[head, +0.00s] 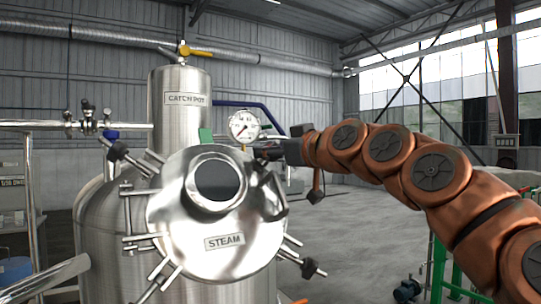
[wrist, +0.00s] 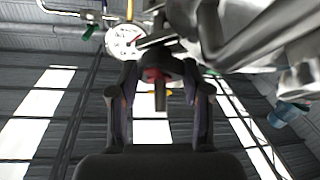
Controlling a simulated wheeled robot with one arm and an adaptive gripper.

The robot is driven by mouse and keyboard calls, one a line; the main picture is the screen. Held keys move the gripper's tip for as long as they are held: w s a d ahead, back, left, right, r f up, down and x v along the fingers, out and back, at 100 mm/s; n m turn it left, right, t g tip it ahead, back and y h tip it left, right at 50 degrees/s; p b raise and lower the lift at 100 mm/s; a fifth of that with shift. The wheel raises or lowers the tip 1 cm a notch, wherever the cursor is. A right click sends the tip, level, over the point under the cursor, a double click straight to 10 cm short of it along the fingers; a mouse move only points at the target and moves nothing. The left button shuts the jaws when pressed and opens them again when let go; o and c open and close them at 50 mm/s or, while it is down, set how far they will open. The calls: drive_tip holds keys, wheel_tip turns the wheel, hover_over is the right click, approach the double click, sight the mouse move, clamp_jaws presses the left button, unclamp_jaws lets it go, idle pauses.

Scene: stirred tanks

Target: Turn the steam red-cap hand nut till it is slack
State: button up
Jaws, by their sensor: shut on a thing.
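The steel tank labelled STEAM (head: 224,242) stands left of centre in the head view, with a round lid and a dark sight glass (head: 218,180). My gripper (head: 268,152) reaches in from the right to the lid's upper right edge. In the wrist view my gripper (wrist: 160,92) has its two fingers either side of a dark hand nut with a red part, the red-cap hand nut (wrist: 153,75), and is shut on it. A threaded stub sticks out toward the palm. In the head view the nut is hidden by the gripper. How tight it is cannot be told.
A pressure gauge (head: 244,126) stands just behind and left of my gripper. Other black hand nuts sit at the lid's upper left (head: 118,152) and lower right (head: 309,268). The CATCH POT vessel (head: 180,120) rises behind. A green frame (head: 440,265) stands at right; open floor lies between.

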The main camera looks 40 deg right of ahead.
drive_tip(key=n+y, duration=0.2)
drive_tip(key=n, duration=0.2)
drive_tip(key=shift+g, duration=0.4)
drive_tip(key=n+g+y+p, duration=0.1)
drive_tip(key=n+y, duration=0.1)
drive_tip(key=n, duration=0.1)
drive_tip(key=shift+r+n, duration=0.15)
drive_tip(key=shift+n, duration=0.25)
drive_tip(key=shift+n+g+y+p, duration=0.3)
drive_tip(key=shift+n+g+p, duration=0.1)
drive_tip(key=shift+n, duration=0.2)
drive_tip(key=o, duration=1.2)
drive_tip(key=shift+c, duration=0.2)
drive_tip(key=shift+d, duration=0.1)
drive_tip(key=v, duration=1.2)
